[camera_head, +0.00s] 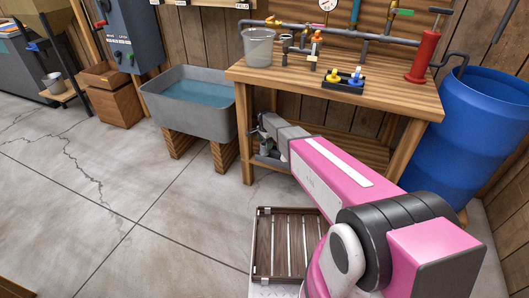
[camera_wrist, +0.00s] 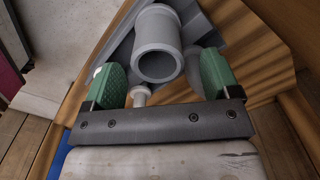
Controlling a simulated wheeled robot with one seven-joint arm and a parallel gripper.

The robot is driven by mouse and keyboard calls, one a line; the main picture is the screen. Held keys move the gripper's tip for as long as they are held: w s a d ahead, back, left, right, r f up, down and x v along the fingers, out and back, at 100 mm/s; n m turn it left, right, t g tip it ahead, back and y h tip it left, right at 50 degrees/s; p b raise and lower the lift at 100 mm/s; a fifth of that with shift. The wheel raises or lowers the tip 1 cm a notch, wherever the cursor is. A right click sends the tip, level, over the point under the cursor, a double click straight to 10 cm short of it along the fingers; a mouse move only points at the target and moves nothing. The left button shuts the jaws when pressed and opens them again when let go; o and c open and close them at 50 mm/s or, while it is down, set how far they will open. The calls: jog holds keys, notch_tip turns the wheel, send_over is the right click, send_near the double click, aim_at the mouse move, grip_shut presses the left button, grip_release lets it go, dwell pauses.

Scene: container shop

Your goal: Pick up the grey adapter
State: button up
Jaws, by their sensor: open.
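The grey adapter (camera_wrist: 159,30) shows in the wrist view as a hollow round tube with its open end facing the camera. My gripper (camera_wrist: 162,78) is open, with one green finger on each side of the tube's near end. Whether either finger touches it, I cannot tell. In the head view my gripper (camera_head: 262,138) is at the left end of the workbench, above its lower shelf. The adapter cannot be made out clearly there.
A grey tray-like surface (camera_wrist: 201,35) lies around the adapter, and a small pale knob (camera_wrist: 140,96) is near the left finger. A grey sink (camera_head: 160,100) is left, a blue barrel (camera_head: 480,125) right.

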aim_at(264, 150)
notch_tip(264, 150, down, 4)
jog(key=shift+s+f, duration=0.1)
jog(key=c, duration=1.1)
jog(key=shift+o, duration=0.2)
